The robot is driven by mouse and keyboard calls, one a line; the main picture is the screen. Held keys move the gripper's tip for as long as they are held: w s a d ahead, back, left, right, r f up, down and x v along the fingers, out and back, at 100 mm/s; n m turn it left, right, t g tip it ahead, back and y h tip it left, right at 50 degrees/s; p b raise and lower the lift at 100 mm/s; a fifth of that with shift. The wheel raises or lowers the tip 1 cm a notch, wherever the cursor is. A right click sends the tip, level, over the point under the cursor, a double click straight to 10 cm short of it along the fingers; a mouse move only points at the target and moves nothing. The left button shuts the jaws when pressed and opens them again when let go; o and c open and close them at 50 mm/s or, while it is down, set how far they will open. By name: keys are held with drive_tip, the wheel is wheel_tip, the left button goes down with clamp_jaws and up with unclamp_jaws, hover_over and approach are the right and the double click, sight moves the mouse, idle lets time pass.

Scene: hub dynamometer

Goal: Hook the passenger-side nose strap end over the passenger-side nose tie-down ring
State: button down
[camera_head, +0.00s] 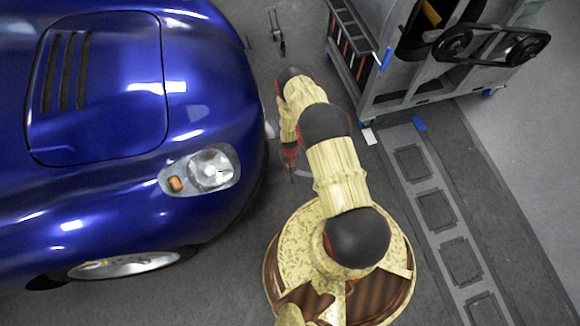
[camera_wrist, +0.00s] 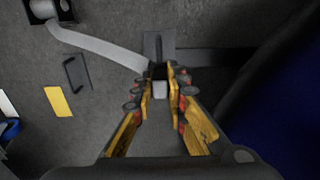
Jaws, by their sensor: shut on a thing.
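My gripper (camera_wrist: 160,84) is low over the grey floor in the wrist view, its yellow fingers shut on a small pale block, the strap end (camera_wrist: 160,90). A light grey strap (camera_wrist: 100,48) runs from a dark reel housing (camera_wrist: 66,10) at the top left to the fingers. Just beyond the fingertips lies a dark flat plate (camera_wrist: 150,42) with a narrow upright piece on it. I cannot tell whether this is the tie-down ring. In the head view my gripper (camera_head: 290,165) is beside the blue car's nose (camera_head: 225,110), mostly hidden by my wrist.
The blue car (camera_head: 110,100) fills the left, and its dark edge shows at the right of the wrist view. A grey cart (camera_head: 400,75) stands at the top right. A black frame (camera_wrist: 76,72) and a yellow piece (camera_wrist: 58,102) lie on the floor.

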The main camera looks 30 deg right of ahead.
drive_tip(key=shift+f, duration=0.55)
drive_tip(key=shift+f, duration=0.2)
drive_tip(key=c, duration=1.7)
unclamp_jaws()
drive_tip(key=shift+r, duration=0.1)
wheel_tip(320, 180, up, 12)
drive_tip(key=shift+f, duration=0.1)
